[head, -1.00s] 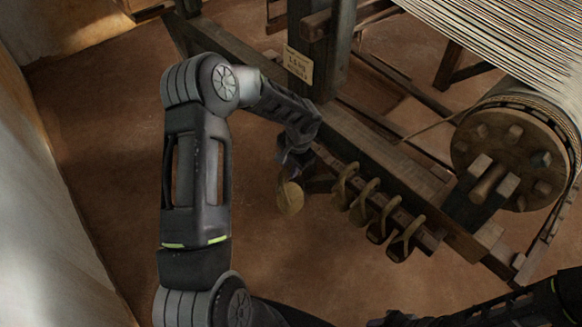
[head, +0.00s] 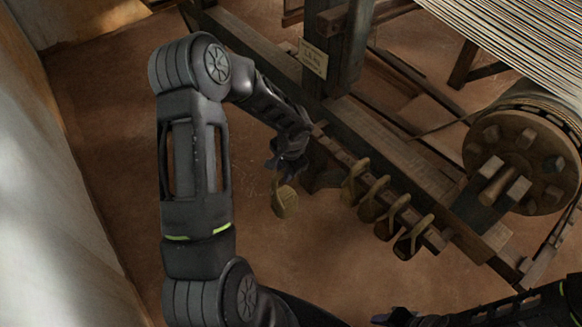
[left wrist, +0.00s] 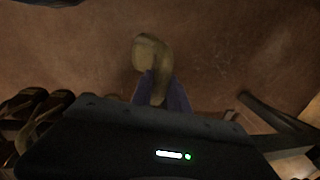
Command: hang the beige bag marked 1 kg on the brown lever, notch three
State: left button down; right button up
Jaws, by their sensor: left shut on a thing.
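My left gripper (head: 283,166) is shut on the loop of a beige bag (head: 286,203), which hangs below the fingers, clear above the floor. The left wrist view shows the bag (left wrist: 150,55) at the ends of the purple fingers (left wrist: 161,92). Its weight mark is not readable. The bag is to the left of a brown notched wooden bar (head: 335,153). I cannot tell whether this bar is the brown lever, and no notch three can be made out. My right gripper (head: 392,319) is at the bottom edge, partly cut off.
Several bags (head: 372,208) hang by loops from the brown bar. A heavy loom beam (head: 400,152) runs behind it. A post with a paper label (head: 313,59) stands beyond. A round wooden wheel (head: 518,158) is at right. The floor (head: 110,140) at left is clear.

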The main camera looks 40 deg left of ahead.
pick_arm(q)
jog(key=s+a+b, duration=0.1)
jog(key=s+a, duration=0.1)
jog(key=s, duration=0.5)
jog(key=shift+s+a+r, duration=0.2)
jog(key=shift+s+r, duration=0.2)
jog(key=shift+r, duration=0.05)
dwell(1.4)
jog(key=w+d+r+n, duration=0.1)
jog(key=w+d, duration=0.3)
jog(key=d, duration=0.6)
jog(key=w+d+r+n, duration=0.1)
jog(key=w+d, duration=0.4)
jog(key=d, duration=0.5)
jog(key=shift+w+n+g, duration=0.3)
jog(key=shift+n, duration=0.4)
jog(key=shift+r, duration=0.1)
